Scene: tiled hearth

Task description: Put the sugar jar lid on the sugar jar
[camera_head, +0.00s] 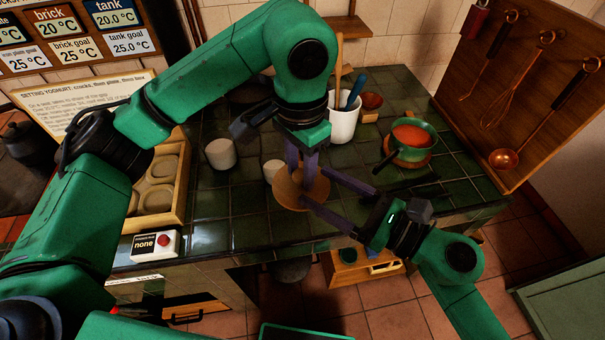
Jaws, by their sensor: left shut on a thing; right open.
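A round brown wooden disc (286,196), which looks like the sugar jar lid, is at the middle of the tiled top. My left gripper (302,172) points down over it and is shut on it near its centre; the fingertips and the grasped part are hard to make out. My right gripper (315,184) comes in from the right, open, with its two purple fingers spread at the disc's right side. I cannot clearly see the sugar jar; anything beneath the disc is hidden by it. Whether the disc rests on something or hangs is unclear.
Two pale cups (220,154) (272,170) stand left of the disc. A white utensil crock (343,124) and a green pot (411,143) with orange contents stand behind and right. A wooden tray (177,206) lies left, near a white box with a red button (155,244).

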